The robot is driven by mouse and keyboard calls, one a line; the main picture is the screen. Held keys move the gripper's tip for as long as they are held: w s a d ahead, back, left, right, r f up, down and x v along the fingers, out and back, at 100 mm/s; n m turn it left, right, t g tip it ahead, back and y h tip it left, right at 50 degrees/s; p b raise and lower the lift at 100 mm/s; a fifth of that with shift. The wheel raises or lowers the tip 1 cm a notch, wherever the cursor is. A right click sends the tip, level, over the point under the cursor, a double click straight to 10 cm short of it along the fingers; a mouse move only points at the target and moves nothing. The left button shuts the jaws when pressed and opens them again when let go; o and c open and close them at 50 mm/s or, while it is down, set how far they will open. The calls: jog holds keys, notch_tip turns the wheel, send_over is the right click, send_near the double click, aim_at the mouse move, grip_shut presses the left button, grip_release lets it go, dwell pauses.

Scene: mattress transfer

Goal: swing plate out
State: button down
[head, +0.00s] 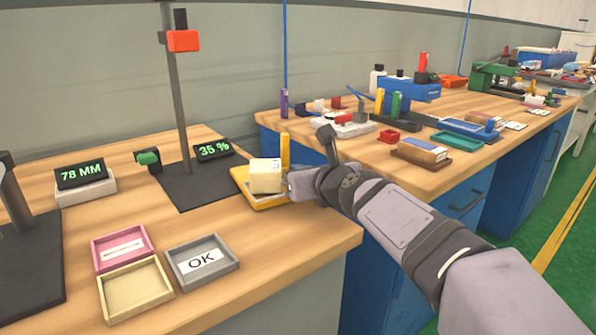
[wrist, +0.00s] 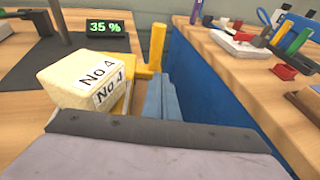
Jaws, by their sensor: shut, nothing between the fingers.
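A yellow swing plate (head: 240,174) with an upright yellow post (head: 285,151) sits at the right edge of the left bench, beside the black base of a stand. A cream block (head: 266,176) rests on the plate; in the wrist view the block (wrist: 88,75) shows "No 4" labels, and the post (wrist: 157,46) stands beyond it. My gripper (wrist: 160,97) is shut and empty, just right of the block and near the plate. Whether it touches the plate cannot be told. Part of the plate is hidden behind the block and my gripper.
A stand column (head: 178,90) carries a red head. Displays read 78 MM (head: 81,175) and 35 % (head: 213,150). Pink (head: 96,260), cream (head: 108,313) and grey "OK" (head: 190,287) trays lie in front. A gap separates the left bench from the crowded right bench (head: 461,183).

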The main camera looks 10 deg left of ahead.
jog(key=v, duration=0.5)
jog(key=p+v, duration=0.1)
jog(key=v, duration=0.2)
jog(key=shift+w+d+r, duration=0.15)
jog(key=shift+w+d, duration=0.05)
jog(key=shift+d, duration=0.2)
jog(key=shift+s+d, duration=0.3)
jog(key=shift+s, duration=0.15)
